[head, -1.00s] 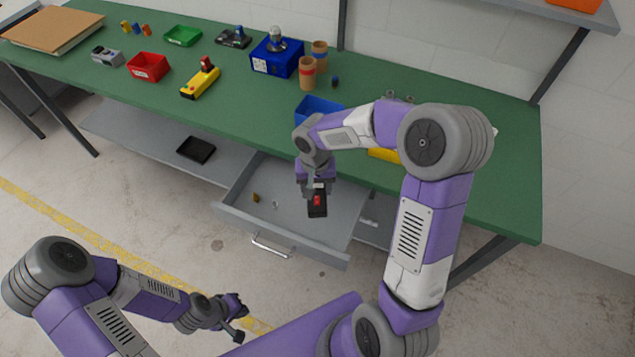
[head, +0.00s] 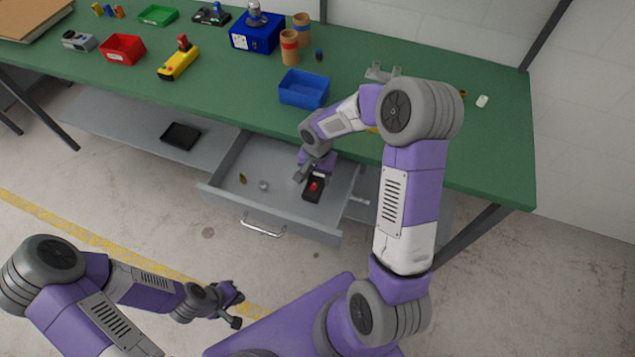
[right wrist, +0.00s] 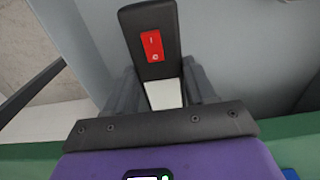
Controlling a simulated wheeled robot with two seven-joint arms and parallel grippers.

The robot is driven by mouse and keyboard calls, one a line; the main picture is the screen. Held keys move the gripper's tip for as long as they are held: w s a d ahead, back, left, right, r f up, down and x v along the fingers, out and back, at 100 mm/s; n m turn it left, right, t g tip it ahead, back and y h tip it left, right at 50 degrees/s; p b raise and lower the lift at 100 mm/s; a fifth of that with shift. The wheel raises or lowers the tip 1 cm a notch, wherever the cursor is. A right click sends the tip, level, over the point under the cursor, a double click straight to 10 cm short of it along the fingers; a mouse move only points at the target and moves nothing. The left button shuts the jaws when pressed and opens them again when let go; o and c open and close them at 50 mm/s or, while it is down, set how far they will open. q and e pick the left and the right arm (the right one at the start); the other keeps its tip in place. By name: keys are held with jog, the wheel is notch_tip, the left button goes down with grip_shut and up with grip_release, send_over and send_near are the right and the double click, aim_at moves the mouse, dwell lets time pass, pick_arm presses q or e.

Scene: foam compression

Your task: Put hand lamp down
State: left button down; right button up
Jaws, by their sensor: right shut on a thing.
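The hand lamp (head: 313,190) is a black block with a red switch, in the open grey drawer area under the bench. My right gripper (head: 308,172) is shut on it, pointing down over the right part of the drawer. In the right wrist view the lamp (right wrist: 150,60) sits between the two jaws, its red switch facing the camera, with grey drawer surface behind it. Whether it touches the drawer floor I cannot tell. My left gripper (head: 236,307) is empty and its fingers are apart, low over the floor, away from the bench.
The pulled-out drawer (head: 225,187) holds a small brass piece (head: 242,178) and a small grey piece (head: 264,185). Its middle is mostly bare. The green bench (head: 220,95) overhangs behind, with a blue bin (head: 304,90) near its edge. A black tray (head: 181,135) lies on the lower shelf.

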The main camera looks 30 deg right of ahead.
aim_at(318, 178)
jog(key=shift+f+b, duration=0.35)
jog(key=shift+f, duration=1.65)
jog(key=o, duration=0.8)
jog(key=shift+f, duration=0.2)
jog(key=shift+c, duration=0.2)
jog(key=o, duration=0.4)
jog(key=shift+r, duration=0.1)
jog(key=shift+o, duration=0.2)
jog(key=shift+r, duration=0.1)
notch_tip(318, 178, up, 12)
jog(key=shift+r+p, duration=0.1)
jog(key=shift+p, duration=1.1)
